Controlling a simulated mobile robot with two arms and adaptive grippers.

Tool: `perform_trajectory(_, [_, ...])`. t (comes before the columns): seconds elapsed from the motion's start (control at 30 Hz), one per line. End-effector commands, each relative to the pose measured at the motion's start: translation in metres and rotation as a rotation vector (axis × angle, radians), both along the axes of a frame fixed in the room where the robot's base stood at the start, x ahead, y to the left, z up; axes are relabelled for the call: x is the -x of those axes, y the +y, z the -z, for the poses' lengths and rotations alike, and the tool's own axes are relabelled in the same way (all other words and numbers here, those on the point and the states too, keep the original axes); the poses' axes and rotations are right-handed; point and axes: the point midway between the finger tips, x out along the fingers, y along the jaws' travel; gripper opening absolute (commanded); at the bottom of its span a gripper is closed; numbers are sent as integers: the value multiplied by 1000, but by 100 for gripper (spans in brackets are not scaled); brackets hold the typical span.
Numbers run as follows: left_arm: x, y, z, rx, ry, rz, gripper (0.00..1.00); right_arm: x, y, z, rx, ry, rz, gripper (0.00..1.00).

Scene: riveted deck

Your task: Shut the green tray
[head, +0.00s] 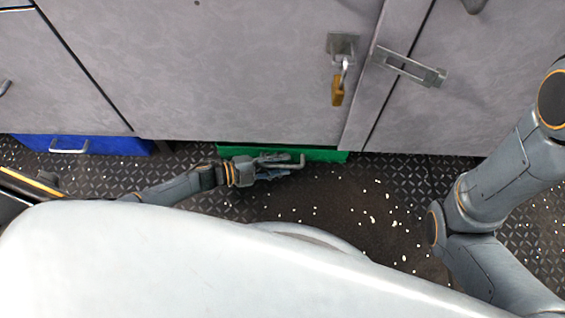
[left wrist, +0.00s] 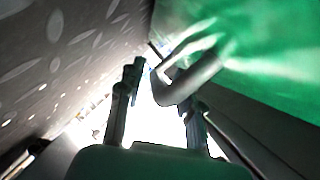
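The green tray (head: 328,156) shows as a narrow strip under the grey cabinet in the head view; how far it stands out is hard to tell. In the left wrist view its green face (left wrist: 270,60) fills the upper right. Its grey bar handle (left wrist: 188,82) shows there too. My left gripper (head: 284,166) is at the handle, close in front of the tray. In the left wrist view its fingers (left wrist: 160,95) are apart, with the handle's bend close to the right finger; contact is unclear. My right gripper is out of view; only my right arm shows.
A blue tray (head: 110,145) with a handle is under the cabinet at the left. A padlock (head: 338,90) and a metal latch (head: 408,67) are on the cabinet doors (head: 240,70). The dark riveted floor (head: 350,205) in front is clear, with scattered light specks.

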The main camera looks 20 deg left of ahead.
Motion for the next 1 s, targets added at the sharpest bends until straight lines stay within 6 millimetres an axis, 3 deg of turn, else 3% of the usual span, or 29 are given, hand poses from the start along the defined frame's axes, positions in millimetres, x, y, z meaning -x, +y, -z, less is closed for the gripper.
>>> perform_trajectory(0.5, [55, 79, -20, -3, 2, -1, 36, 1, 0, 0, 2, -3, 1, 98])
perform_trajectory(1.0, [62, 89, -24, -1, 0, -2, 36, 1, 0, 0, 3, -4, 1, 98])
